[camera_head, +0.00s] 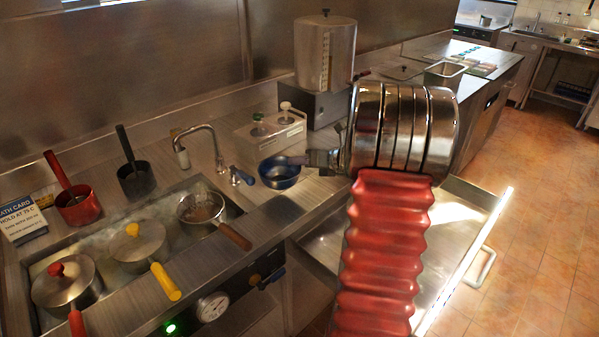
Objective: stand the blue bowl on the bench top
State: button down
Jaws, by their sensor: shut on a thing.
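The blue bowl (279,177) is small, with a shiny blue inside, and looks upright. It is over the steel bench top (318,190), to the right of the tap. My gripper (300,160) reaches in from the right and is shut on the bowl's right rim. The fingertips are small in this view and partly merge with the rim. I cannot tell whether the bowl's base touches the bench top or hangs a little above it.
A tall steel urn (325,50) stands behind. Red (78,207) and black (136,180) pots stand at the back left.

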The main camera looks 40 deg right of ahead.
jog(key=shift+f, duration=0.1)
jog(key=shift+f, duration=1.8)
jog(key=c, duration=1.9)
grip_release()
jog(key=shift+s, duration=0.1)
jog(key=v, duration=1.2)
